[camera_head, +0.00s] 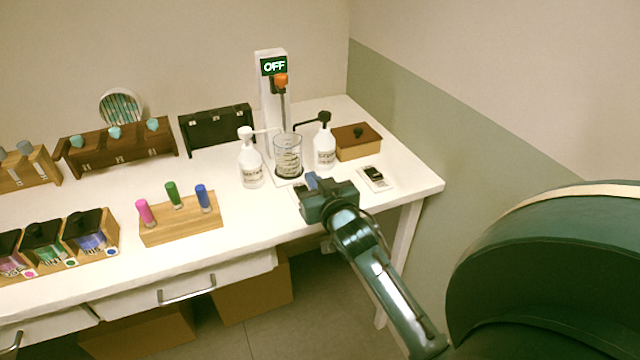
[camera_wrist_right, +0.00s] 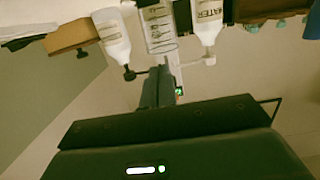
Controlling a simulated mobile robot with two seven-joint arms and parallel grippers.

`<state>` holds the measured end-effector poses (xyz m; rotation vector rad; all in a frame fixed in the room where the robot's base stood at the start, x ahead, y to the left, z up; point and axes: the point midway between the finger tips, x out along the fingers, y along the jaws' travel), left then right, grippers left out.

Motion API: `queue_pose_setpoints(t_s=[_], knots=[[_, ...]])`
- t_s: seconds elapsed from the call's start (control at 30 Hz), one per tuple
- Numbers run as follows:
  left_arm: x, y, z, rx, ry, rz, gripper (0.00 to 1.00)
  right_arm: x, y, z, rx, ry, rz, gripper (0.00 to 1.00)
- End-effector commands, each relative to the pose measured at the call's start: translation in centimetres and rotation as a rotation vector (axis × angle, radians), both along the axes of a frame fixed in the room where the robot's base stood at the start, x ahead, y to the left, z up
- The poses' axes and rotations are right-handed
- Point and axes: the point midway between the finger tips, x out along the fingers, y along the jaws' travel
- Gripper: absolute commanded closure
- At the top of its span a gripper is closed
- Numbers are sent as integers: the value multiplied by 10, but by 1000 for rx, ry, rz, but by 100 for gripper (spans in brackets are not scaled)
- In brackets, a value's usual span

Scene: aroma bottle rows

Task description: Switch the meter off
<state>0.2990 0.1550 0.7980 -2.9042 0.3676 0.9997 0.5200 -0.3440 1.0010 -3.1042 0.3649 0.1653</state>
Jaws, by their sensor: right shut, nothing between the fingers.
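The meter is a white upright post (camera_head: 266,110) behind the glass beaker, with a dark display (camera_head: 273,66) reading OFF in lit letters. An orange part (camera_head: 281,80) sits on its front under the display, with a grey rod below. My right gripper (camera_head: 310,181) is shut and empty, near the table's front edge, in front of the beaker and well below the display. In the right wrist view its dark fingers (camera_wrist_right: 158,84) point towards the beaker. A small green glow (camera_wrist_right: 179,91) shows beside them. My left gripper is out of view.
The glass beaker (camera_head: 288,158) stands between two white pump bottles (camera_head: 250,165) (camera_head: 325,147). A wooden box (camera_head: 357,143) and a small dark device on a white card (camera_head: 374,177) are at the right. A block with coloured vials (camera_head: 180,229) stands left of my gripper.

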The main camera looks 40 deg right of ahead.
Motion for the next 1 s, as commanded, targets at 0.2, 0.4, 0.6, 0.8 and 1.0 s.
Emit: queue_pose_setpoints(t_s=[0.2,0.4,0.6,0.8,1.0], knots=[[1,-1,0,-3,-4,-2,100,-27,6,10,2,1,0,100],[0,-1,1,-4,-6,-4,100,-33,8,14,1,0,0,100],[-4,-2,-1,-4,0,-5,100,-33,8,14,1,0,0,100],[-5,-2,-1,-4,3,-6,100,-33,8,14,1,0,0,100],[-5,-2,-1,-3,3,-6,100,-36,15,2,-2,26,19,100]])
